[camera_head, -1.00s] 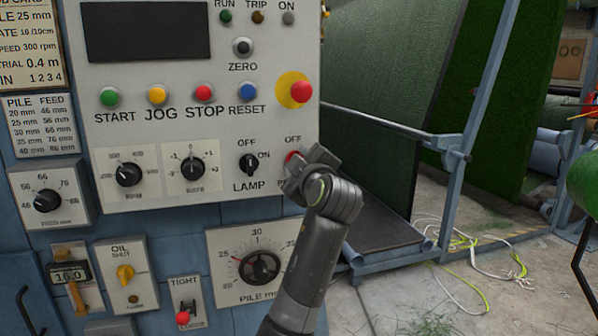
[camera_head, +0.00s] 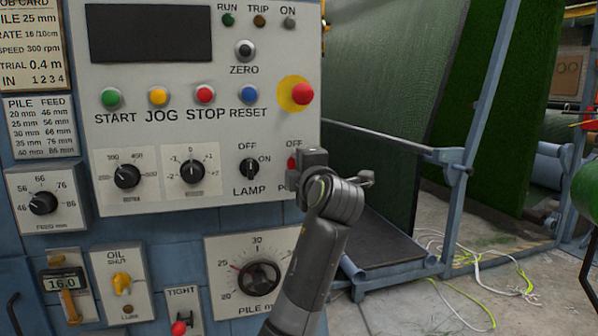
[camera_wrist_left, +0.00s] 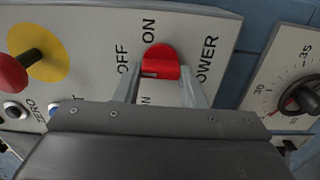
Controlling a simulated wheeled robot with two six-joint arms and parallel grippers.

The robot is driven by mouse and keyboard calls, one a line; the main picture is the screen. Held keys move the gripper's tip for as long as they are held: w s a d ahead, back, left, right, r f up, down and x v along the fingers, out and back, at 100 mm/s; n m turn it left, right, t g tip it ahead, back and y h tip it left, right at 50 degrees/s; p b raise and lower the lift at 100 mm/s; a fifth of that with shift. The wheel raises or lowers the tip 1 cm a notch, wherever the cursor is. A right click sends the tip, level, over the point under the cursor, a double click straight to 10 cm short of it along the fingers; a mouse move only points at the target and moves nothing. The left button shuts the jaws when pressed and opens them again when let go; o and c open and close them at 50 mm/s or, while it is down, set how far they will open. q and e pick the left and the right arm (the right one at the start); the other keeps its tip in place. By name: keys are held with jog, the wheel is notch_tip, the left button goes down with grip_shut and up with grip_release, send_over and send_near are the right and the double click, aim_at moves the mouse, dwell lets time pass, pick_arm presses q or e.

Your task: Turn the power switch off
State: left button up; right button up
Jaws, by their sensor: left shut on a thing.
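The red power switch (camera_wrist_left: 160,57) shows in my left wrist view as a round knob with a pale mark near its lower left edge. OFF is printed to its left there, ON above it and POWER to its right. The fingers of my left gripper (camera_wrist_left: 158,82) are shut on the knob, one on each side. In the head view my left gripper (camera_head: 298,170) is at the lower right of the grey control panel (camera_head: 220,120) and hides most of the switch. A bit of red (camera_head: 291,162) shows under the OFF label. My right gripper is not in view.
The lamp switch (camera_head: 250,168) is just left of my gripper. The red emergency button on its yellow disc (camera_head: 296,95) sticks out above it. The pile dial (camera_head: 259,277) is below. A blue frame with a rail (camera_head: 380,134) stands to the right.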

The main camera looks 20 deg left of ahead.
pick_arm(q)
jog(key=shift+r, duration=0.15)
dwell(0.3)
jog(key=o, duration=0.7)
jog(key=shift+c, duration=0.2)
jog(key=o, duration=0.3)
jog(key=shift+w, duration=0.15)
